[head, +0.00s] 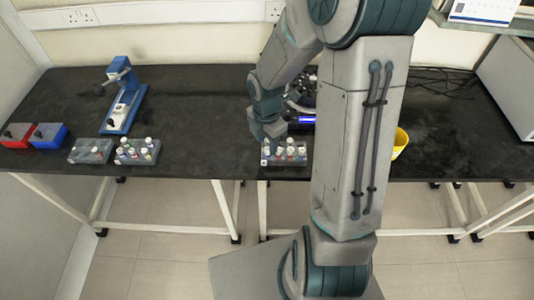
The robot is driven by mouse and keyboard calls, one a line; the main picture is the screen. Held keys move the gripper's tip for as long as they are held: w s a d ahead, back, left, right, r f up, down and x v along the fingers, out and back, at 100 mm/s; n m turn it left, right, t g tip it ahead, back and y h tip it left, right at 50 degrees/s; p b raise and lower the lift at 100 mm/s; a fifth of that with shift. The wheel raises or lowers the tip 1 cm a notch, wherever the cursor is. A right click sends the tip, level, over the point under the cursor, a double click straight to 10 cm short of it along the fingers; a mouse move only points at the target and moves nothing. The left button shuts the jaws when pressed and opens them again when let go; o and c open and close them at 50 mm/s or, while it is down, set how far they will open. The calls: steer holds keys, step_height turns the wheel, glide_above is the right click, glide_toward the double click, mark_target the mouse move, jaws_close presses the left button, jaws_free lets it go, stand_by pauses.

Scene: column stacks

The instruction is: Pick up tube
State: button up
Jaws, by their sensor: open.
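A grey rack (286,161) holding several small tubes (291,150) with white and coloured caps stands near the front edge of the table, beside my arm. My gripper (268,139) points down over the left back part of this rack, close to the tubes. It is open. Its fingertips are small and partly hidden here, and I cannot tell whether they touch a tube. A second rack (137,161) with several tubes stands further left. A third rack (90,158) beside it holds a few tubes.
The black table (205,120) is clear between the racks. A blue stand (125,115), a red box (17,136) and a blue box (48,136) are at the left. A yellow container (400,142) is right of my arm. A dark device (303,118) is partly hidden behind my arm.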

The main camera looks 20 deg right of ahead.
mark_target(267, 149)
step_height(267, 149, down, 3)
steer(key=shift+d+f, duration=0.1)
steer(key=shift+f, duration=0.1)
jaws_close()
